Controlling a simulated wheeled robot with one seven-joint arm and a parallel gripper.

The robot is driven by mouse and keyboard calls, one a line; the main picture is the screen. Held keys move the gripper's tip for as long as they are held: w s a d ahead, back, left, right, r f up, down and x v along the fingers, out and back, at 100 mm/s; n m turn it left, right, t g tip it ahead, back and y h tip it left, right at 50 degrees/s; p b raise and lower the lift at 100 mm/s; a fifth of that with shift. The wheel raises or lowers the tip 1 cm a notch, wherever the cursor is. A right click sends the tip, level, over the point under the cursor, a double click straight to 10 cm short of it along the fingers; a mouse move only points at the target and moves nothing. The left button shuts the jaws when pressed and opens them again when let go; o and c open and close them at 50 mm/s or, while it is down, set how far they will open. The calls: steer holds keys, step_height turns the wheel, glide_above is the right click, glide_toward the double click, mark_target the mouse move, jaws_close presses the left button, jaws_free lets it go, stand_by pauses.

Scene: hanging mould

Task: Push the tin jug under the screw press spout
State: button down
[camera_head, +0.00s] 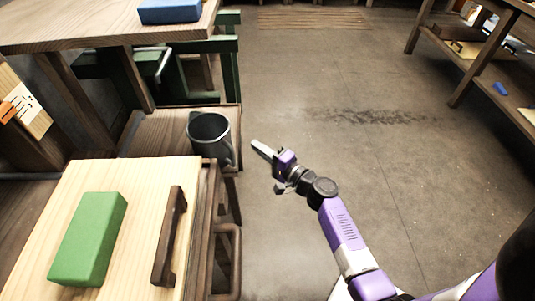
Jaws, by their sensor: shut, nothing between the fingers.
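The tin jug (209,137) is a grey open-topped vessel. It stands upright on a low wooden shelf (160,128) at the left, near the shelf's right edge, with its handle toward the lower right. My gripper (257,146) is shut and empty. It is to the right of the jug, over the floor, with its fingers pointing left toward the jug and a visible gap between them. A screw press spout cannot be made out in this view.
A pale wooden surface (140,190) with a green block (88,240) and a dark handle (168,237) is in front of the jug. Behind is a wooden table (60,32) with a blue block (170,10) and a green frame (230,65). The floor (350,150) at centre is clear.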

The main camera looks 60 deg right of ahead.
mark_target(230, 136)
steer(key=shift+w+a+b, duration=0.1)
steer(key=shift+w+a, duration=0.25)
steer(key=shift+w, duration=0.75)
steer(key=shift+w+a+b, duration=0.1)
steer(key=shift+w+a, duration=0.2)
steer(key=shift+w, duration=0.85)
steer(key=shift+w+a+b, duration=0.1)
steer(key=shift+w+a, duration=0.25)
steer(key=shift+w, duration=0.75)
steer(key=w+a+b, duration=0.2)
steer(key=w+a, duration=0.2)
steer(key=w, duration=0.1)
steer(key=w+a+b, duration=0.2)
steer(key=w+a, duration=0.2)
steer(key=w, duration=0.1)
steer(key=w+a+b, duration=0.1)
steer(key=w+a, duration=0.3)
steer(key=w, duration=0.1)
steer(key=shift+w+b, duration=0.4)
